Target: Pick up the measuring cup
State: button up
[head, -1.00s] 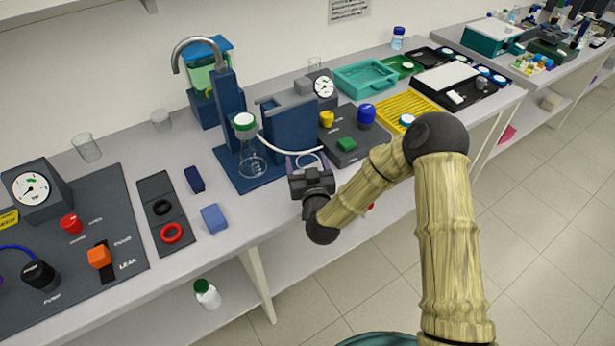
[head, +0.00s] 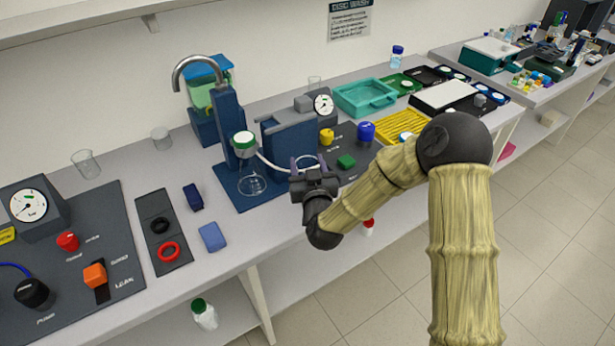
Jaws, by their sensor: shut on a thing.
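My gripper (head: 308,165) is at the front edge of the bench, right of the blue stand. Its fingers are shut on a clear vessel, taken as the measuring cup (head: 306,160). Only a faint pale rim shows between the fingers; the gripper body hides the rest. I cannot tell whether its base clears the bench.
The blue filter stand (head: 230,125) has a clear flask (head: 251,184) on its base and a pale tube leading right. A dark panel (head: 350,160) with coloured knobs lies behind my gripper. A blue block (head: 212,237) lies near the front edge. Open floor is at the right.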

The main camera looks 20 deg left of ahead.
jog(key=shift+r, duration=2.3)
